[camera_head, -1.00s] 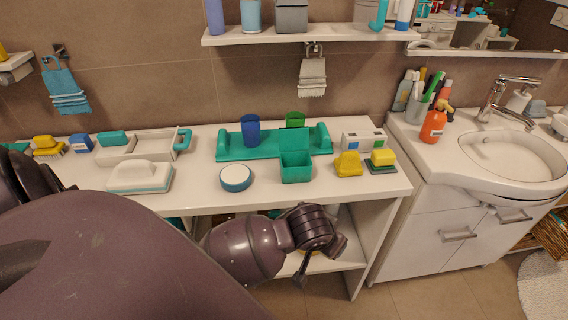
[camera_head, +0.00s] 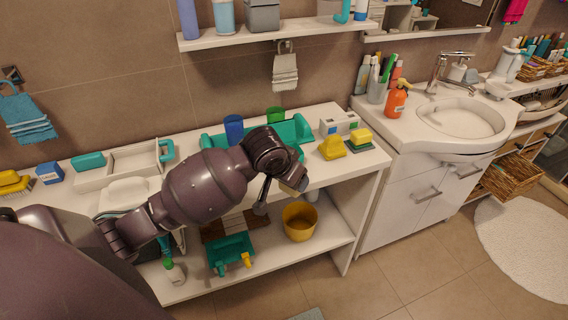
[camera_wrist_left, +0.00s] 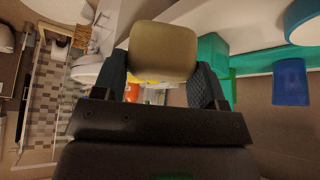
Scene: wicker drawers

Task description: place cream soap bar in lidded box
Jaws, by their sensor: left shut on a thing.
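My left gripper (camera_head: 282,182) is above the front edge of the counter, its fingers partly hidden by the wrist. In the left wrist view the left gripper (camera_wrist_left: 162,85) is shut on the cream soap bar (camera_wrist_left: 163,50), which sticks out beyond the fingertips. The green lidded box (camera_wrist_left: 213,55) stands beyond and to the right of the soap in that view. The right gripper is not in view.
On the white counter, a yellow item (camera_head: 332,148) and a yellow block on a dark pad (camera_head: 360,140) stand right of the gripper. A blue cup (camera_head: 234,128) stands behind my arm. The shelf below holds a yellow bucket (camera_head: 300,221) and a green caddy (camera_head: 231,252).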

